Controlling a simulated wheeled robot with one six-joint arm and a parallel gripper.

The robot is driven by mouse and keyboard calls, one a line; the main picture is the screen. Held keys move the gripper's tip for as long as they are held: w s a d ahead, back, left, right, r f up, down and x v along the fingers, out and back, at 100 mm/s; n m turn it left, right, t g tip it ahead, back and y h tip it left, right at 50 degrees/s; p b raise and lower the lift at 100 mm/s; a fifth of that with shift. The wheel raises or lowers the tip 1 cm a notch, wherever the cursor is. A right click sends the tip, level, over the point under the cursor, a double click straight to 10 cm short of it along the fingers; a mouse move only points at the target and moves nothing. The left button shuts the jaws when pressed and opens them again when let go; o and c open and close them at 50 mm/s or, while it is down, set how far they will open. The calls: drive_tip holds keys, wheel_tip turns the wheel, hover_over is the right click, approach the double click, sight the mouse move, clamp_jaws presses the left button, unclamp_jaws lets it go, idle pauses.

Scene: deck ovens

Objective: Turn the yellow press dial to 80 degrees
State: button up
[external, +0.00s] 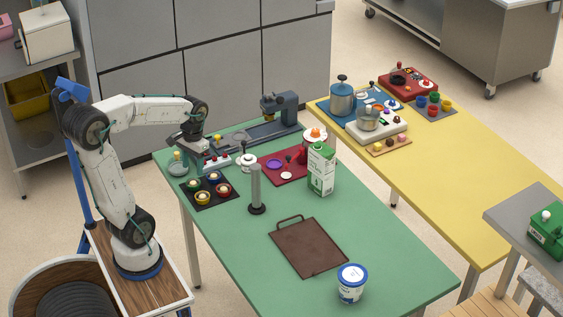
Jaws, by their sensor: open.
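My gripper (196,151) hangs at the far left corner of the green table, just above a grey panel with small red and white knobs (218,160). It is open and I see nothing held in it. A blue-grey press-like machine (281,107) stands at the back of the green table. I cannot make out a yellow dial for certain; it may be hidden by my gripper or too small to tell. A small pale-yellow knob tops a grey-green round piece (178,168) left of my gripper.
On the green table (370,235) stand a black tray (190,190) of coloured cups, a grey post (256,190), a green-and-white carton (321,170), a brown board (307,247) and a white tub (351,284). A red mat (270,168) holds small items. A yellow table (450,205) adjoins.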

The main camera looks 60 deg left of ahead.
drive_tip(key=w+a+f+n, duration=0.2)
drive_tip(key=w+a+f, duration=0.2)
drive_tip(key=a, duration=0.8)
drive_tip(key=w+a+f+n, duration=0.3)
drive_tip(key=w+a+f, duration=0.1)
drive_tip(key=a, duration=0.9)
drive_tip(key=w+a+f+n, duration=0.3)
drive_tip(key=w+a+f, duration=0.1)
drive_tip(key=a, duration=0.9)
drive_tip(key=shift+w+f, duration=0.4)
drive_tip(key=shift+f, duration=0.35)
drive_tip(key=shift+w+a+t, duration=0.15)
drive_tip(key=shift+w+a, duration=0.25)
drive_tip(key=shift+a, duration=0.25)
drive_tip(key=shift+w+a+t, duration=0.15)
drive_tip(key=shift+w+a, duration=0.2)
drive_tip(key=shift+a, duration=0.25)
drive_tip(key=shift+w+a+r+n, duration=0.4)
drive_tip(key=shift+w+a+r, duration=0.3)
drive_tip(key=shift+r, duration=0.15)
drive_tip(key=shift+w+a+r+t+y, duration=0.1)
drive_tip(key=shift+t+y, duration=0.2)
wheel_tip(320, 180, down, 8)
drive_tip(key=shift+r, duration=0.2)
drive_tip(key=c, duration=1)
